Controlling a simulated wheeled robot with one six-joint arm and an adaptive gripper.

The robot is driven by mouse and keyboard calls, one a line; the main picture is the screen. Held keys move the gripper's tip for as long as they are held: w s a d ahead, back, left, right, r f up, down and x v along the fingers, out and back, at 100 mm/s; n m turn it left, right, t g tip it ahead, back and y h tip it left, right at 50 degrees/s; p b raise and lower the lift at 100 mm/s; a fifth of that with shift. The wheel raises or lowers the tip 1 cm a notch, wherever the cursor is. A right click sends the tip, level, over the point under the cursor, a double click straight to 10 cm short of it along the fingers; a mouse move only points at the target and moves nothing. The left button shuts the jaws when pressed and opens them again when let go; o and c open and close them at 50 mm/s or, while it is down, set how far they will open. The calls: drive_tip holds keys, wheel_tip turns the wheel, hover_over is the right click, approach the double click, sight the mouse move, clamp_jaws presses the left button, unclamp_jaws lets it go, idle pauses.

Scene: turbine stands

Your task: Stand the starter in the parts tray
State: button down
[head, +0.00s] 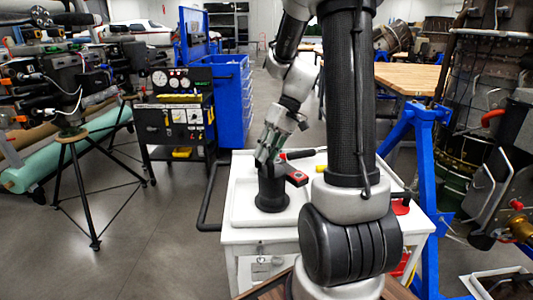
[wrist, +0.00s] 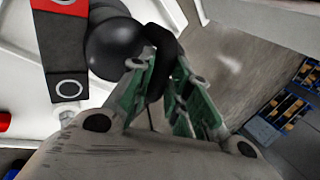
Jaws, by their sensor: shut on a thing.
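The starter (head: 271,190) is a dark cylinder with a wider round base, upright at the left part of the white parts tray (head: 238,205) on the cart. I cannot tell whether its base touches the tray or hangs just above it. My gripper (head: 268,158) comes from above and is shut on the starter's upper end. In the wrist view the green-padded fingers (wrist: 165,85) close on a black part of the starter, and its rounded black body (wrist: 115,48) shows beside them. The fingers hide part of the starter's top.
A red and black block (head: 297,178) lies right beside the starter and also shows in the wrist view (wrist: 65,45). A red-handled tool (head: 298,154) and a yellow item (head: 320,169) lie behind it. A blue stand (head: 425,160) is at the right.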

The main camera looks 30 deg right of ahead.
sight(276, 166)
drive_tip(key=shift+f, duration=0.15)
drive_tip(key=c, duration=1.1)
unclamp_jaws()
drive_tip(key=v, duration=0.7)
